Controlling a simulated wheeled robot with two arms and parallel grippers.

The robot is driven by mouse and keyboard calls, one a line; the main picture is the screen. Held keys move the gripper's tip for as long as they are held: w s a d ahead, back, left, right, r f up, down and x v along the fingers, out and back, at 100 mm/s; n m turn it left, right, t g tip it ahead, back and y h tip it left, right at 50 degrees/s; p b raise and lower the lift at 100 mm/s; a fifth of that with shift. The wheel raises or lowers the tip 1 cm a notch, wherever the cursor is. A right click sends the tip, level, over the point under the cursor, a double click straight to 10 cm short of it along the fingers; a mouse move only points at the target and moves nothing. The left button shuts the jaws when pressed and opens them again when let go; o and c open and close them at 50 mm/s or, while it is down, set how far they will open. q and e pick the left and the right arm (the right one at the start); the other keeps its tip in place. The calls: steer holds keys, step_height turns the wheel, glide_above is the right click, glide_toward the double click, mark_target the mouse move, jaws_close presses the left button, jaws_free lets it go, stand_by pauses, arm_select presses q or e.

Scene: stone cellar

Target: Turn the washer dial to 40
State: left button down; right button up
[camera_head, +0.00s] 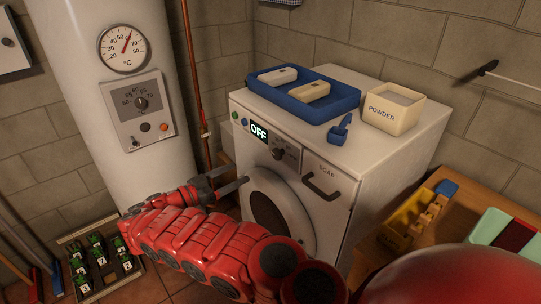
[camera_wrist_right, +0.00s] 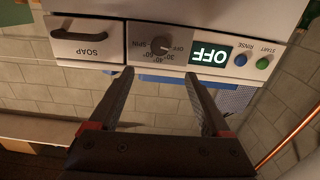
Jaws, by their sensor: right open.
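The washer (camera_head: 330,200) is a white front-loader with a round door. Its dark dial (camera_head: 278,153) sits on the front panel between the lit display (camera_head: 259,132), which reads OFF, and the SOAP drawer. In the right wrist view, upside down, the dial (camera_wrist_right: 161,46) shows with labels OFF, 30, 40, 60 and SPIN around it; the display (camera_wrist_right: 210,55) again reads OFF. My right gripper (camera_head: 236,176) is open and empty, in front of the panel, left of and below the dial. In the wrist view its fingertips (camera_wrist_right: 159,73) are apart, short of the dial. My left gripper is not in view.
A blue tray (camera_head: 340,101) with two pale blocks, a blue scoop (camera_head: 340,130) and a POWDER box (camera_head: 393,108) stand on the washer. The drawer handle (camera_head: 322,187) juts out beside the dial. A boiler (camera_head: 75,60) stands left, a wooden table (camera_head: 460,235) right.

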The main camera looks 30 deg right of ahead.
mark_target(275, 155)
steer(key=d, duration=0.4)
steer(key=d+p, duration=0.1)
steer(key=d, duration=0.4)
steer(key=w+d+p, duration=0.1)
steer(key=d, duration=0.3)
steer(key=shift+d, duration=0.4)
jaws_close()
